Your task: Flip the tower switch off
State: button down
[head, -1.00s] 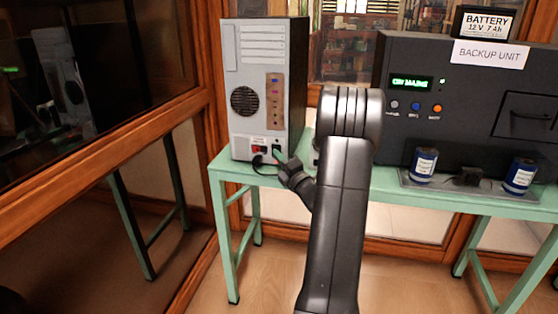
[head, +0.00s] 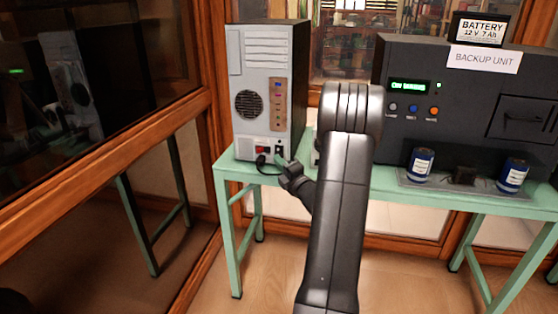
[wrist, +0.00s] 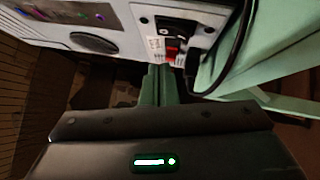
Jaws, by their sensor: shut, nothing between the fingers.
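The grey tower (head: 268,95) stands on the left end of the green bench, its back panel facing me. Its red switch (head: 262,150) is low on that panel. In the wrist view the red switch (wrist: 172,52) shows just beyond the fingertips, beside a black socket and plug. My gripper (head: 281,160) is shut and empty, low in front of the panel, slightly right of the switch. It also shows in the wrist view with green fingers (wrist: 158,80) pointing at the switch area. I cannot tell whether they touch it, nor the switch's position.
A black power cord (wrist: 235,50) loops from the tower beside the fingers. The green bench (head: 228,170) carries the backup unit (head: 460,110) with a battery (head: 482,28) on top and two blue cans (head: 420,165) in front. A wood-framed glass wall (head: 100,130) is at left.

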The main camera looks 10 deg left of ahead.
jog(key=r+v, duration=0.1)
jog(key=v, duration=0.9)
jog(key=shift+s, duration=0.2)
jog(key=shift+r, duration=0.15)
